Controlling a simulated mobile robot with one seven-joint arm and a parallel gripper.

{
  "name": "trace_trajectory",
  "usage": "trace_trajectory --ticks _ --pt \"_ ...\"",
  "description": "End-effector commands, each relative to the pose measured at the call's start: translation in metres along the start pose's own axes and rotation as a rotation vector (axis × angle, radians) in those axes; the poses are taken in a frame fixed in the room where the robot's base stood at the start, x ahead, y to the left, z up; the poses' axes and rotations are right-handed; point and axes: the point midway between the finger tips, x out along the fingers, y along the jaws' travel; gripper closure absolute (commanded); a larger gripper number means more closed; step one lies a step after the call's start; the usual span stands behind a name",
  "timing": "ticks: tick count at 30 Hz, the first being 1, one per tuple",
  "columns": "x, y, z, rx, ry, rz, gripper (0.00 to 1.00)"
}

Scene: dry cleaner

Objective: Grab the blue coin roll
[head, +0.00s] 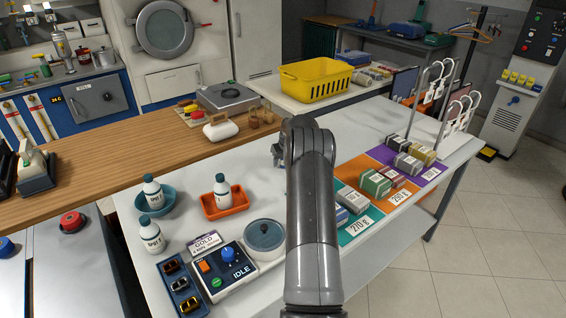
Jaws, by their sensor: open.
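A small blue block (341,217) lies on the teal area (361,223) of the light table, partly hidden behind my arm. It is the bluest of the small wrapped pieces there, but it is too small to tell surely that it is the blue coin roll. A grey-green piece (354,201) lies just beside it. My arm rises from the bottom centre and bends over the table, left of the blue block.
Orange (362,170) and purple (432,173) areas hold several more wrapped blocks. A control box (222,272), white bottles and an orange tray (225,207) stand left of my arm. White wire racks (459,110) rise at the right edge. A yellow basket (316,88) stands behind.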

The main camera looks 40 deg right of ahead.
Motion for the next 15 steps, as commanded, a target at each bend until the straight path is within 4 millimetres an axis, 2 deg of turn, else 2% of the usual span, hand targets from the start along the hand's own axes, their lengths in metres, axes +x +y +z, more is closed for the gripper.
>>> trace_trajectory --ticks 2,15 --pt "-0.0003 -0.0001 -0.0001 0.0 0.0 0.0 0.51" --pt "-0.0004 -0.0002 0.0 0.0 0.0 0.0 0.87"
